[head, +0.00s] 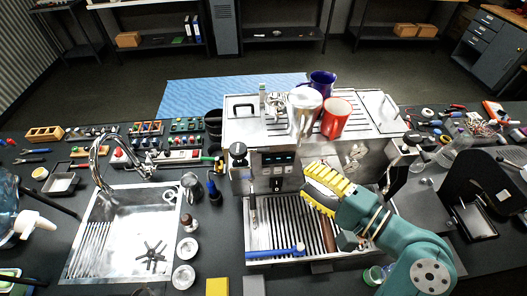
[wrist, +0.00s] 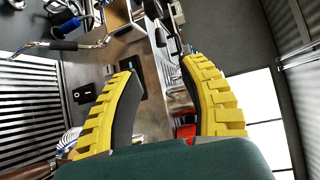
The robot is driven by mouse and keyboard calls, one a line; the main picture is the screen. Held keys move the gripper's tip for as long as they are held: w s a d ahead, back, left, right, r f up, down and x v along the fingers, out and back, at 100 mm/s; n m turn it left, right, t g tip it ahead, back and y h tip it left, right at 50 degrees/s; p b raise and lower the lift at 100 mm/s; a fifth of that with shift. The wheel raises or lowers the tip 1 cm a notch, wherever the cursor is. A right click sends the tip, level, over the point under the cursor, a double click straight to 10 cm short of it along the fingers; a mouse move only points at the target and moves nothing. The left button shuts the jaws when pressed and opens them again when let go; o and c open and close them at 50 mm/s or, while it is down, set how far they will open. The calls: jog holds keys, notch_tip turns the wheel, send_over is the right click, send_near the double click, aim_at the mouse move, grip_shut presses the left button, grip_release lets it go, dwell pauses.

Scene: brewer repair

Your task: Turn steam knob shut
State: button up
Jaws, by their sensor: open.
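The espresso machine (head: 275,134) stands mid-counter in the head view. A round black knob (head: 238,150) sits at its front left corner, and another dark knob (head: 411,138) is at its right end. I cannot tell for sure which is the steam knob. My gripper (head: 312,180), with yellow ridged fingers, is in front of the machine, right of its display and above the drip tray (head: 275,238). It is apart from both knobs. In the wrist view the fingers (wrist: 160,66) are spread with nothing between them; the machine's metal front with a black switch (wrist: 108,98) lies beyond.
A blue mug (head: 322,80), a red cup (head: 336,118) and a metal jug (head: 304,112) stand on the machine. A blue-handled tool (head: 275,253) lies across the drip tray. A sink (head: 120,240) with a curved tap (head: 97,155) is left. Small bottles and tools crowd the counter.

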aim_at(263, 149)
jog(key=p+x, duration=0.2)
jog(key=x, duration=1.1)
jog(key=shift+w+a, duration=0.25)
jog(key=shift+w, duration=0.1)
grip_shut()
jog(key=shift+f, duration=0.1)
